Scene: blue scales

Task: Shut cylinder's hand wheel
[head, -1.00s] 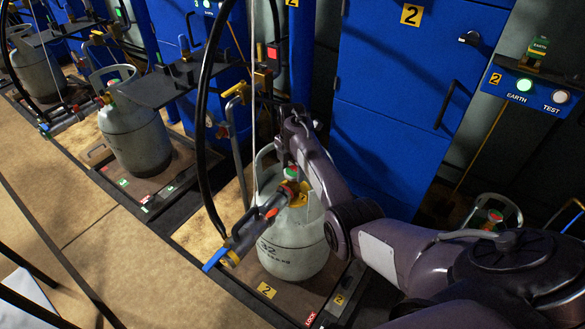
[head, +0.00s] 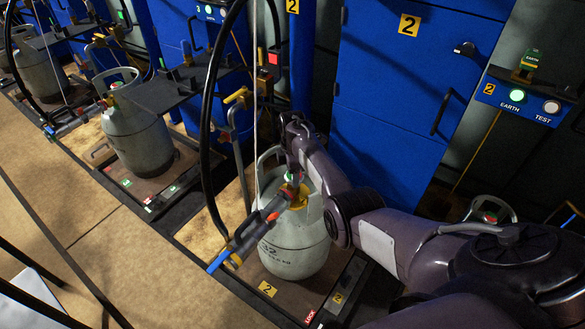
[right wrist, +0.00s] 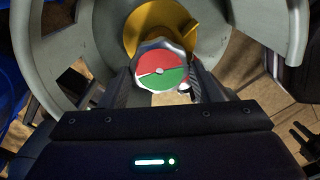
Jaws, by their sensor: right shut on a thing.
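The grey gas cylinder (head: 296,243), marked 32, stands upright on the scale platform labelled 2. Its hand wheel (right wrist: 160,72) has a silver scalloped rim and a cap half red, half green. In the right wrist view the red half is at the upper left and the green half at the lower right. My right gripper (right wrist: 158,88) is shut on the hand wheel, with one dark finger on each side. In the head view my right arm reaches down to the cylinder top and partly hides the wheel. My left gripper is not in view.
A filling head with a blue lever (head: 219,261) and a black hose (head: 207,150) is at the cylinder valve. The grey collar (right wrist: 75,55) surrounds the wheel. A blue cabinet (head: 400,110) stands behind. More cylinders (head: 137,130) stand on platforms at left; open floor lies front left.

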